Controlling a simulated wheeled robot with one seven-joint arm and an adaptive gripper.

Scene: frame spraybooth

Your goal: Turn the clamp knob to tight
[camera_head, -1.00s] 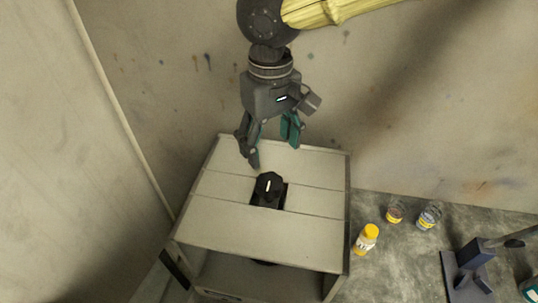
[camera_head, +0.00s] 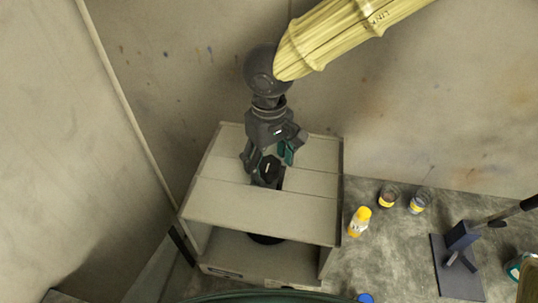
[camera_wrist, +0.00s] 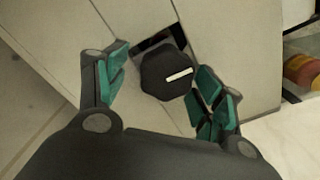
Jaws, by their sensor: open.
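The clamp knob (camera_head: 268,171) is a black, many-sided knob with a white line on top. It sits in a dark slot in the top of a pale box-like stand (camera_head: 250,212). In the wrist view the knob (camera_wrist: 165,76) lies between the spread fingers, nearer the right one, and its white line points right, tilted slightly. My gripper (camera_head: 270,160) is open with teal pads and reaches down over the knob. In the wrist view my gripper (camera_wrist: 160,88) holds nothing. The right pads look very close to the knob; I cannot tell whether they touch it.
A yellow-capped bottle (camera_head: 359,221) and two jars (camera_head: 388,196) (camera_head: 419,202) stand right of the stand. A dark blue tool on a plate (camera_head: 459,262) is farther right. Walls close off the left and back. The stand's top around the knob is clear.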

